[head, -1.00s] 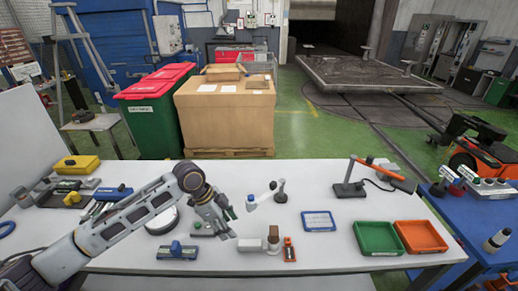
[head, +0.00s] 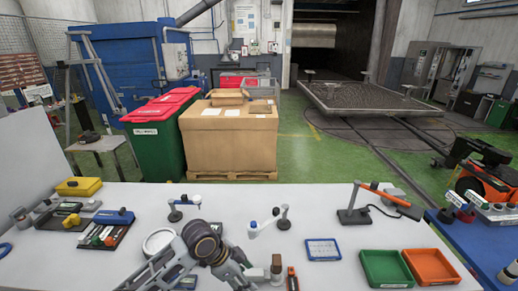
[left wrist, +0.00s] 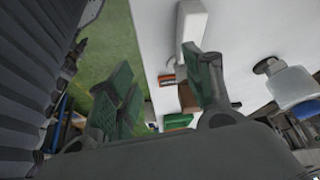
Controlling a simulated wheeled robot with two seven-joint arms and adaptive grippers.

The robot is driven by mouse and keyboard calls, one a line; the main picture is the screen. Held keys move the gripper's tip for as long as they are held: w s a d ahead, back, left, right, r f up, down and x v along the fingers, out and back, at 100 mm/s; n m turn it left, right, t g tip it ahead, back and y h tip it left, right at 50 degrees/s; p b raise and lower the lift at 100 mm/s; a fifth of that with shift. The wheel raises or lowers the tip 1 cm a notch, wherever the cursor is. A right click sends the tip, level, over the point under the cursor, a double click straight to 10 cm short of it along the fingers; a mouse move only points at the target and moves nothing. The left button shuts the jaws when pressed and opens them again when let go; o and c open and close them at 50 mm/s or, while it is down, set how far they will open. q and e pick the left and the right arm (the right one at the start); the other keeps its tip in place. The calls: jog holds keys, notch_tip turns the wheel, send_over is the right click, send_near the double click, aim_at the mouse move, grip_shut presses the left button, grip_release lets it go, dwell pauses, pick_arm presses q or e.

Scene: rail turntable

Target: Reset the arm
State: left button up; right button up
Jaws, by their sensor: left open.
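My left arm comes in low at the front of the white table (head: 330,210) in the head view. Its gripper (head: 243,272) is open, close to a small brown-and-white block (head: 277,268), which partly shows beside it. I cannot tell whether they touch. In the left wrist view the green-padded fingers of the left gripper (left wrist: 165,92) are spread apart, with nothing held between them. The table and green floor show behind them. My right gripper is in neither view.
A green tray (head: 366,260) and an orange tray (head: 410,260) stand at the front right. A blue-framed card (head: 309,250), small stands (head: 184,215) and an orange-armed stand (head: 353,214) are on the table. A tool tray (head: 88,243) and yellow box (head: 70,187) lie left.

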pick_arm(q)
jog(key=s+a+f+n+t+y, duration=0.1)
jog(key=s+a+f+n+y, duration=0.2)
jog(key=s+a+n, duration=0.5)
jog(key=s+a+f+n+t+y, duration=0.1)
jog(key=s+a+f+n+y, duration=0.15)
jog(key=s+a+n, duration=0.55)
notch_tip(320, 180, down, 34)
jog(key=a+m+g, duration=0.1)
jog(key=a+m, duration=0.1)
jog(key=m, duration=0.1)
jog(key=s+a+f, duration=0.2)
jog(key=s+f, duration=0.8)
jog(key=s, duration=0.1)
jog(key=s+a+f+g, duration=0.1)
jog(key=s+a+f, duration=0.1)
jog(key=s+f, duration=0.8)
jog(key=shift+s+b, duration=0.45)
jog(key=shift+s, duration=0.35)
dwell(0.6)
